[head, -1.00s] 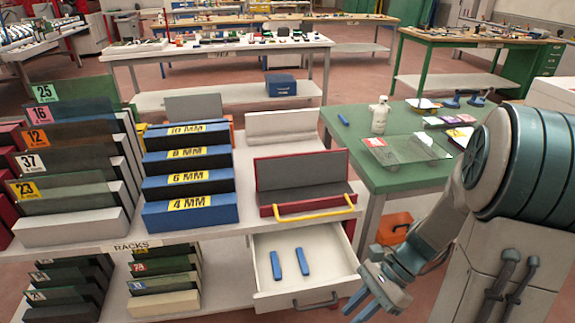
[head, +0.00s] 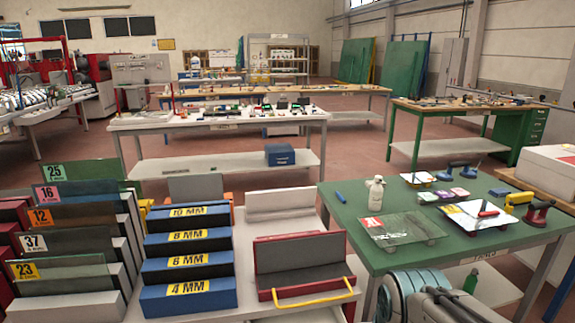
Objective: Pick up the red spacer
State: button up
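A small red piece (head: 488,210) lies on a white sheet or plate on the right part of the green table (head: 355,225). It is too small to tell for sure whether it is the red spacer. A blue bar (head: 340,197) lies near the table's back left corner. My gripper is out of view; only part of my arm shows at the bottom right, in front of the green table.
On the green table are a glass pane (head: 400,230), a white bottle (head: 375,192) and suction lifters with yellow (head: 520,199) and red (head: 538,213) handles. Left of it stand the blue labelled racks (head: 188,290) and a red-framed tray with a yellow handle (head: 314,292).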

aim_at(497, 213)
jog(key=z, duration=0.05)
jog(key=k, duration=0.45)
jog(key=z, duration=0.95)
jog(key=i, duration=1.1)
jog(key=z, duration=0.1)
